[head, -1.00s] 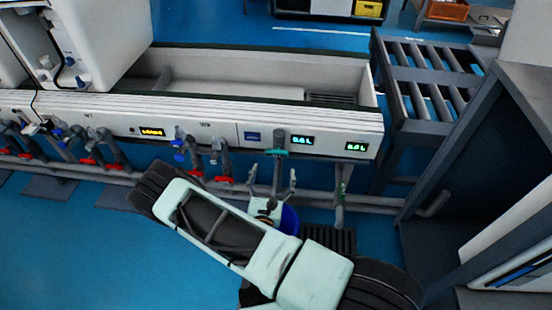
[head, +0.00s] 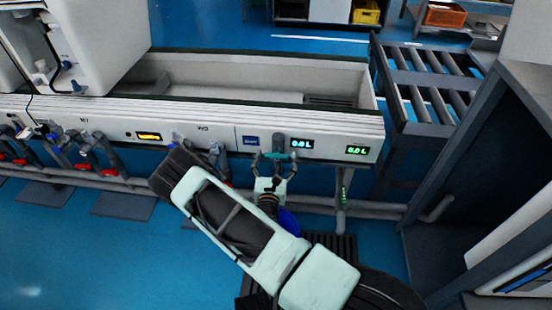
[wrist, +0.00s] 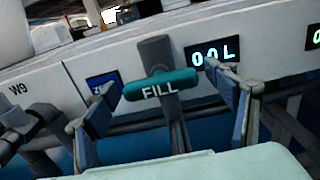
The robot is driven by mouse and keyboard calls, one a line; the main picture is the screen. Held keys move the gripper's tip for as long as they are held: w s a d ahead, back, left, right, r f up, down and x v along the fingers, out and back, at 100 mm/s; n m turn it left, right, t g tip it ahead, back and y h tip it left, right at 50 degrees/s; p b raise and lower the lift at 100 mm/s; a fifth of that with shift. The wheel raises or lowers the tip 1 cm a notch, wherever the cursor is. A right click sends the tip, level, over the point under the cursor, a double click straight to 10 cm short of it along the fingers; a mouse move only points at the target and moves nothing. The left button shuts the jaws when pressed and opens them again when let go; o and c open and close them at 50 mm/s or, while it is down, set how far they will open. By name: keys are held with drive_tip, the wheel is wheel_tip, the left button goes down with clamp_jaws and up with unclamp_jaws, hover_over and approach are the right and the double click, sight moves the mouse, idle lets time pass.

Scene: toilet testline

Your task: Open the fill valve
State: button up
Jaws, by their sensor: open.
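The fill valve has a teal T-shaped handle marked FILL (wrist: 160,90) on a grey stem, at the front of the white testline panel. Its handle lies roughly level across the stem. In the head view the handle (head: 281,156) shows just beyond my fingertips. My gripper (wrist: 168,118) is open, with one blue-padded finger on each side of the handle and a gap on both sides. In the head view my gripper (head: 273,160) reaches up to the panel from below.
A display reading 0.0 L (head: 302,143) is right of the valve, with a second green display (head: 357,150) further right. Pipes and red-handled valves (head: 82,167) line the front at left. A dark cabinet (head: 500,130) stands at right.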

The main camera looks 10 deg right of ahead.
drive_tip(key=c, duration=1.2)
drive_tip(key=shift+o, duration=0.2)
drive_tip(key=shift+n, duration=0.3)
drive_tip(key=n+p, duration=0.2)
drive_tip(key=n, duration=0.2)
drive_tip(key=shift+r, duration=0.1)
drive_tip(key=shift+n+p, duration=0.75)
drive_tip(key=shift+n, duration=1.25)
drive_tip(key=o, duration=1.2)
drive_tip(key=shift+c, duration=0.2)
